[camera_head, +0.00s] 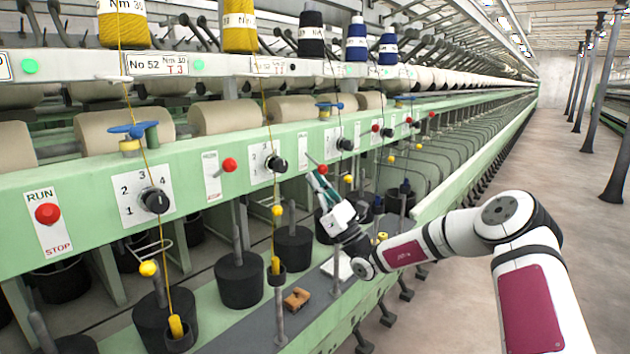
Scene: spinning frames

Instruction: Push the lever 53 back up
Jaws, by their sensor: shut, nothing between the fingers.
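Several red-knobbed levers stand along the green rail. One lever's red knob (229,165) stands out from a white plate (211,178). Another red knob (322,169) is right at my fingertips, beside a further plate (303,152). A nearer red knob (48,214) sits between the words RUN and STOP.
Numbered black dials (155,200) and blue-topped yarn guides (134,130) line the rail. Yellow yarn (263,125) runs down in front of it. Black weights (238,279) and a brown block (297,298) stand below.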

